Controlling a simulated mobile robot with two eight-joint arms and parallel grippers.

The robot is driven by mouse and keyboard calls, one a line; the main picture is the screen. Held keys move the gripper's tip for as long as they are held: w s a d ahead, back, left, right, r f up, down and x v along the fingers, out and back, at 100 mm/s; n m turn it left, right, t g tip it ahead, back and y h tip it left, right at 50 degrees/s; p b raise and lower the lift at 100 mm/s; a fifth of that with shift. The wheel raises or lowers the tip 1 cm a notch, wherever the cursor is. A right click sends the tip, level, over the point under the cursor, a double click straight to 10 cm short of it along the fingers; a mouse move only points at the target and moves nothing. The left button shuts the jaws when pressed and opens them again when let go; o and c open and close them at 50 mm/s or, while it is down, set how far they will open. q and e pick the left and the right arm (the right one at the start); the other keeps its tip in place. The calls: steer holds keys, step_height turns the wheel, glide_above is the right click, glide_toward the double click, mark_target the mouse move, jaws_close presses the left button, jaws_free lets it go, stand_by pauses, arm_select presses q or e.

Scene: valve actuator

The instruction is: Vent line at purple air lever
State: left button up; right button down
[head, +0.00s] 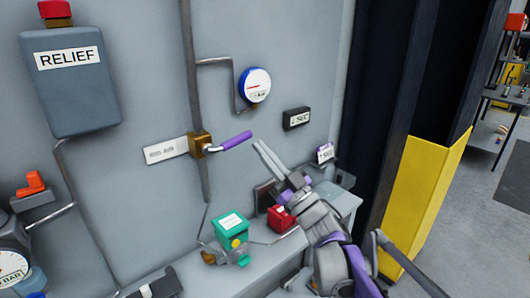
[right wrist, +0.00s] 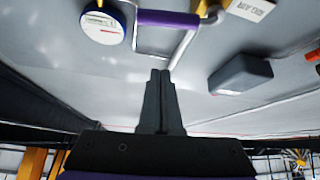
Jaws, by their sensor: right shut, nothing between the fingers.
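The purple air lever (head: 235,141) sticks out to the right from a brass valve body (head: 200,143) on the grey wall pipe, tilted slightly up. The lever's purple sleeve also shows at the top of the right wrist view (right wrist: 166,18). My right gripper (head: 258,145) is shut and empty, its fingertips just right of the sleeve's free end in the head view. In the right wrist view its closed fingers (right wrist: 160,75) point toward the wall below the sleeve, with a visible gap. My left gripper is not in view.
A round blue-rimmed gauge (head: 254,85) hangs above the lever. The RELIEF box (head: 70,82) is upper left. A green device (head: 231,231) and a red block (head: 280,218) stand below. A dark column with yellow base (head: 425,200) is at right.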

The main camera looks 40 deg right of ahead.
mark_target(244, 135)
steer(key=w, duration=0.2)
steer(key=w+r+p, duration=0.1)
steer(key=w, duration=0.4)
steer(key=shift+a+r, duration=0.35)
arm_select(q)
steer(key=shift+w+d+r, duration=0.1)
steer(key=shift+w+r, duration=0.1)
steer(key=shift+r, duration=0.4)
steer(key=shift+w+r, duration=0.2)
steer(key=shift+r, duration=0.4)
arm_select(e)
steer(key=shift+d+f, duration=0.15)
steer(key=shift+f, duration=0.5)
steer(key=shift+w, duration=0.1)
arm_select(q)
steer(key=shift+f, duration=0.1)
arm_select(e)
steer(key=shift+f, duration=0.15)
